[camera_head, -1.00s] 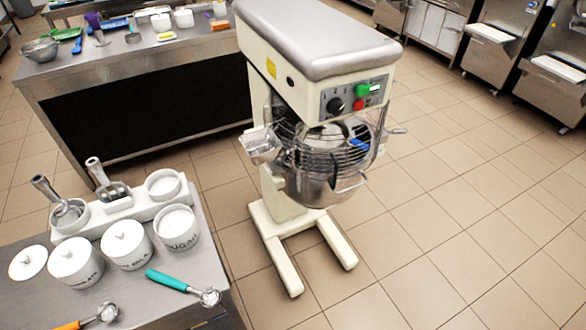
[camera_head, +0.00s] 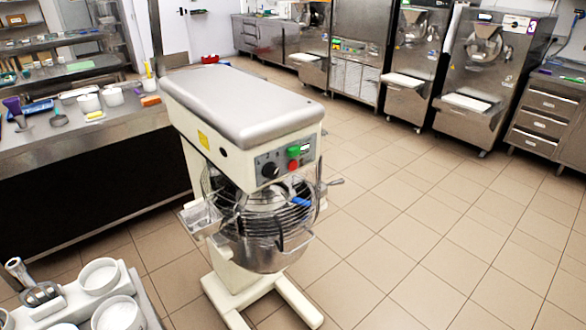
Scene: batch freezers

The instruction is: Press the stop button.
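A cream floor-standing planetary mixer (camera_head: 240,105) stands left of centre in the head view, with a steel bowl (camera_head: 268,251) behind a wire guard. Its grey control panel (camera_head: 284,160) faces right-front. On it are a black knob (camera_head: 270,170), a green button (camera_head: 294,152) and, just below that, a red button (camera_head: 293,165). No label on the buttons is readable, so I cannot read which one is marked stop. Neither of my grippers shows in the view, and nothing touches the panel.
Tiled floor (camera_head: 420,240) is clear right of the mixer. Batch freezers (camera_head: 488,70) and steel cabinets line the back wall. A steel counter (camera_head: 60,139) with tubs is at left. A near table with white containers (camera_head: 118,315) fills the lower left corner.

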